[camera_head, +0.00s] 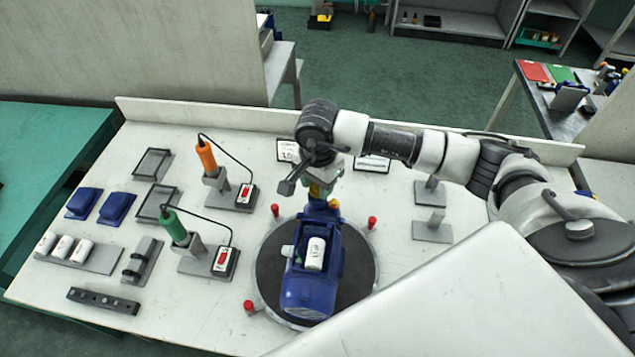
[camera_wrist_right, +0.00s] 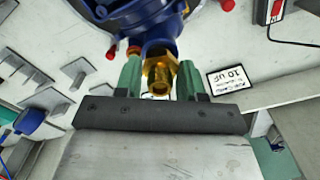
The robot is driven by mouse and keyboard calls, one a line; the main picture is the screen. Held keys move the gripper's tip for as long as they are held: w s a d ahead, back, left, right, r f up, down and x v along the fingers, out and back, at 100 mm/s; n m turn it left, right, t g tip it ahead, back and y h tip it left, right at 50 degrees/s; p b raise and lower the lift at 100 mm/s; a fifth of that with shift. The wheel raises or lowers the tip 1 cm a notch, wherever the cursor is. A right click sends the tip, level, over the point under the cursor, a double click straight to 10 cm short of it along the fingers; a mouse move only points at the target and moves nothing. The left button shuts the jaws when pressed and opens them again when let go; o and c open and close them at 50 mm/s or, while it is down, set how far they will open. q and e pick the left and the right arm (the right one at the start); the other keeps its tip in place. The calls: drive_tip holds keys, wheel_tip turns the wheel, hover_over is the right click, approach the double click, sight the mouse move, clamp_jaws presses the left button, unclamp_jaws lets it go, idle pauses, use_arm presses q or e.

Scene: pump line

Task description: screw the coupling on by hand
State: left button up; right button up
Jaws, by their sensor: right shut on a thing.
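The blue pump (camera_head: 310,285) sits on a dark round turntable (camera_head: 268,270) with a white cylinder (camera_head: 316,253) lying in its open top. My right gripper (camera_head: 320,192) is over the pump's far end. In the right wrist view, the brass coupling (camera_wrist_right: 159,76) is between the green fingers of my right gripper (camera_wrist_right: 160,80), which is shut on it. The coupling is in line with the pump's blue neck (camera_wrist_right: 158,46); I cannot tell how far it is threaded. In the head view the gripper hides most of it. My left gripper is not in view.
Red pegs (camera_head: 372,222) stand around the turntable. An orange-handled tool (camera_head: 206,156) and a green-handled tool (camera_head: 174,226) stand in holders at left, with corded red-switch boxes (camera_head: 223,260). Blue parts (camera_head: 117,208) and white cylinders (camera_head: 63,248) lie farther left. Metal brackets (camera_head: 432,228) stand at right.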

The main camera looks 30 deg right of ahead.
drive_tip(key=shift+f, duration=0.2)
idle(0.6)
drive_tip(key=o, duration=1)
drive_tip(key=shift+r, duration=0.15)
drive_tip(key=shift+r+p, duration=0.95)
drive_tip(key=shift+r, duration=1.95)
drive_tip(key=shift+r, duration=0.1)
drive_tip(key=shift+w+r+b, duration=0.1)
drive_tip(key=shift+r+b, duration=1.7)
drive_tip(key=shift+r, duration=3.5)
